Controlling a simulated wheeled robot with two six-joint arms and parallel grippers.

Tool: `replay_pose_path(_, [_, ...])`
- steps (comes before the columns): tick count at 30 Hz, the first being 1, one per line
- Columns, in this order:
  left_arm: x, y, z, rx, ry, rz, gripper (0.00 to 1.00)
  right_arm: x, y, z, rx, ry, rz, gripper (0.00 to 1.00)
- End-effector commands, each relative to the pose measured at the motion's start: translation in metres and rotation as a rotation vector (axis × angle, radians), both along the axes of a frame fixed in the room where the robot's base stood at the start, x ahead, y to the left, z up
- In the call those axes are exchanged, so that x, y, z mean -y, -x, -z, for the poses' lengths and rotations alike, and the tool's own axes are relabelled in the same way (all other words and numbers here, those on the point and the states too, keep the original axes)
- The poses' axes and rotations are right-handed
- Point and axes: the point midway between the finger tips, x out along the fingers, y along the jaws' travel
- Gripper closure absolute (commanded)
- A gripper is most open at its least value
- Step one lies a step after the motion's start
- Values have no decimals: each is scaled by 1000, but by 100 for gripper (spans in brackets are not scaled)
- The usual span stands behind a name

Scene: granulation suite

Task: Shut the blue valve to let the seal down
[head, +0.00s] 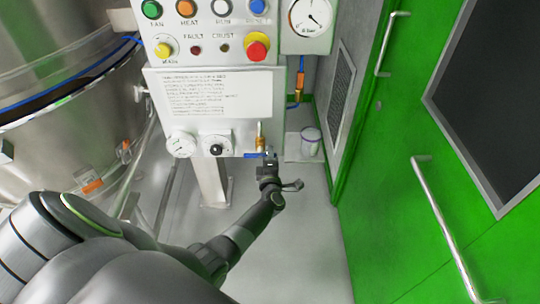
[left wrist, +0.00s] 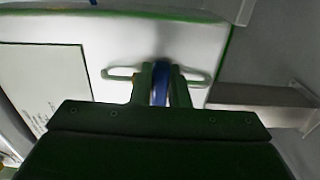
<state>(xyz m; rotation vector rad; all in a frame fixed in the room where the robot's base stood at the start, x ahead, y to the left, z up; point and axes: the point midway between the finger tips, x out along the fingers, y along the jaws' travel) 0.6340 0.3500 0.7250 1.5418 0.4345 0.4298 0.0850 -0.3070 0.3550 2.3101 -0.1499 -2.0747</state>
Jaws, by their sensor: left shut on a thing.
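The blue valve (head: 253,155) is at the lower right of the white control panel, below a brass pipe fitting. A short blue part of its handle shows, lying roughly level, and my gripper hides the rest. My left gripper (head: 269,160) reaches up from below and is shut on the handle. In the left wrist view the blue handle (left wrist: 160,86) stands between the two fingers of my left gripper (left wrist: 160,78). My right gripper is not in view. I cannot make out a seal.
The control panel (head: 160,106) has a gauge (head: 181,144) and a black knob (head: 216,149) left of the valve. A steel vessel (head: 60,110) stands at left. A green door (head: 390,220) with long handles is at right.

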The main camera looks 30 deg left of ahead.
Motion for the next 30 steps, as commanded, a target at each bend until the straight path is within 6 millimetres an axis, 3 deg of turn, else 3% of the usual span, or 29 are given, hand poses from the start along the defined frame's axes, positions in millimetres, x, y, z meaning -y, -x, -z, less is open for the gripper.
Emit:
replay_pose_path(1, [0,0,0,-2,-3,2,84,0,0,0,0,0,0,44])
replay_pose_path(6, [0,0,0,-1,-2,1,64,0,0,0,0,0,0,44])
replay_pose_path(17, [3,5,1,-2,0,1,64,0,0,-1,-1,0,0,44])
replay_pose_path(23, [18,30,0,-3,3,0,64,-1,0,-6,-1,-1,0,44])
replay_pose_path(30, [48,78,1,-2,4,-1,64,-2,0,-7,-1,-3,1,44])
